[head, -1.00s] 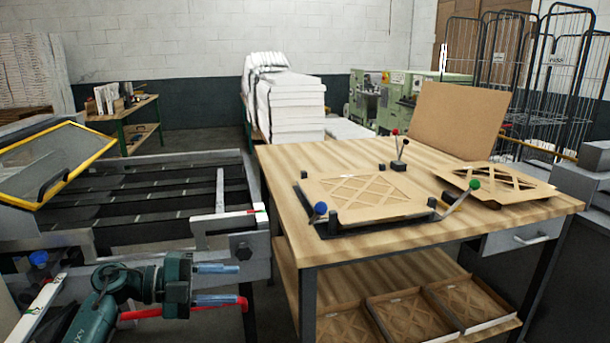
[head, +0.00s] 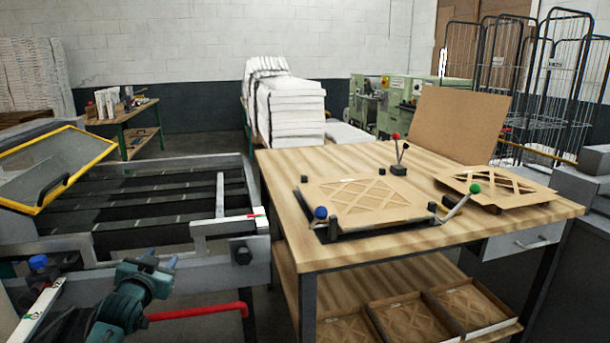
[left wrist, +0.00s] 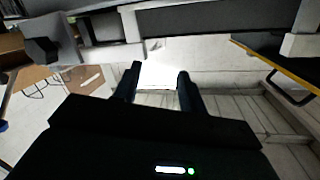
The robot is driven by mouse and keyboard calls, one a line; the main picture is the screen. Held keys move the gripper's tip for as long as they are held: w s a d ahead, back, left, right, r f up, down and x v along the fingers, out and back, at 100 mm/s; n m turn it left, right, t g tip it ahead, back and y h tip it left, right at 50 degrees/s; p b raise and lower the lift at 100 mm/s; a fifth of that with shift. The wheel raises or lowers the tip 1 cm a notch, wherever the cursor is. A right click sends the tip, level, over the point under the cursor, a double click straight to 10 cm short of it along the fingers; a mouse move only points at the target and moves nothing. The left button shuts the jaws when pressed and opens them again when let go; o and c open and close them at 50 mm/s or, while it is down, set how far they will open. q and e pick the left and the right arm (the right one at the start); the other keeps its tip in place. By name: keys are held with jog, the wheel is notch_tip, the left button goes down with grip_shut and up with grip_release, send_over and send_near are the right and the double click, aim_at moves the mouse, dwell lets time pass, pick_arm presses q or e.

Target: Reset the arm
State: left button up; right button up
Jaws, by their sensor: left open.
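My left arm (head: 125,305) comes in at the lower left of the head view, in front of the grey machine, with its teal wrist tilted up. My right arm and gripper are in neither view.
A wooden workbench (head: 285,210) stands right of the arm, holding a black fixture with a cardboard filter frame (head: 360,198) and another lattice frame (head: 490,187). The grey machine (head: 245,250) has a red bar (head: 200,311) close to my wrist.

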pick_arm(q)
jog(key=s+d+f+m+g+h, duration=0.1)
jog(key=s+d+f+g, duration=0.1)
jog(key=s+d+f, duration=0.55)
jog(key=s+d+f+g+h, duration=0.15)
jog(key=s+d+f, duration=0.25)
jog(key=s+f, duration=0.55)
jog(key=s+d+f, duration=0.1)
jog(key=s+d, duration=0.1)
jog(key=s, duration=0.4)
jog(key=s+d+f+g+h, duration=0.1)
jog(key=s+d+f, duration=0.1)
jog(key=s, duration=0.5)
jog(key=s+d+f+n+g+h, duration=0.1)
jog(key=s+d, duration=0.2)
jog(key=s, duration=0.4)
jog(key=shift+s+d+f, duration=0.2)
jog(key=shift+d+f, duration=0.05)
jog(key=shift+f, duration=0.05)
